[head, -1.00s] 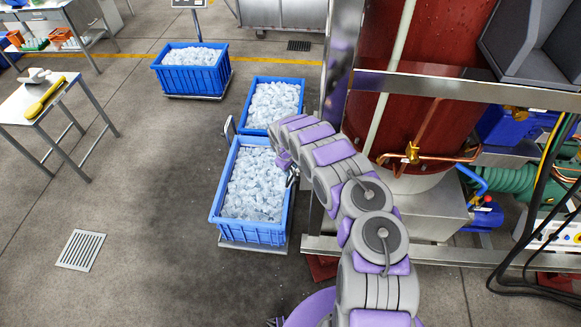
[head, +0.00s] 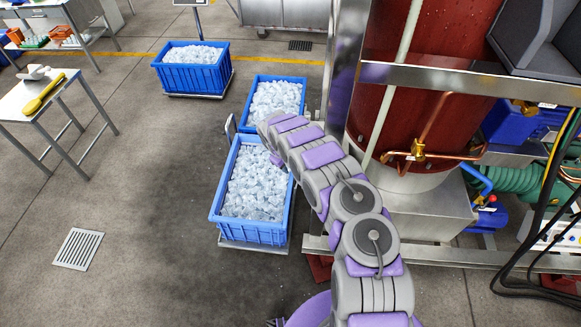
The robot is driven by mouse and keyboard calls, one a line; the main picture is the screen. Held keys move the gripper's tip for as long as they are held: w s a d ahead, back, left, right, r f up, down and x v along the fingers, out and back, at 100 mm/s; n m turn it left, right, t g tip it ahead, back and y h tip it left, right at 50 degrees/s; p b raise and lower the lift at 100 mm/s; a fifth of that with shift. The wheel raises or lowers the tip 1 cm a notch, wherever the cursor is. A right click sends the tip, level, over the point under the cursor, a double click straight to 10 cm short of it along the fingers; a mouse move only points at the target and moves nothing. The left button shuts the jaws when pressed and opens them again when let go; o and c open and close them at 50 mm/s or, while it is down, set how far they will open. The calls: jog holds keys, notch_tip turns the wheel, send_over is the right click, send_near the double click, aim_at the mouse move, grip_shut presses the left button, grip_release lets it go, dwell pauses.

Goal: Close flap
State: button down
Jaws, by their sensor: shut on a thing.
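My arm reaches up and left from the lower right, and its outer end bends over the near blue crate of ice. A small purple part of my gripper (head: 277,160) shows below the last arm links, above the crate's ice near its far right corner. The fingertips are hidden behind my arm, so what they touch does not show. I cannot make out a flap; the steel frame and the red cylinder (head: 400,130) stand just right of my arm's end.
Blue crates of ice stand at the near (head: 217,213), middle (head: 300,80) and far left (head: 190,80) places. A side table (head: 45,95) with a yellow tool (head: 43,93) stands left. Pipes and cables crowd the right.

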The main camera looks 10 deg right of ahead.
jog(key=shift+s+a+f, duration=0.2)
jog(key=shift+f, duration=0.1)
dwell(0.4)
jog(key=shift+a+f, duration=0.15)
dwell(0.5)
jog(key=c, duration=0.8)
grip_release()
jog(key=shift+w, duration=0.1)
jog(key=shift+r, duration=0.2)
jog(key=p+v, duration=0.2)
jog(key=v, duration=1.5)
jog(key=shift+w+r+p, duration=0.1)
jog(key=shift+w+p, duration=0.1)
jog(key=shift+p, duration=0.15)
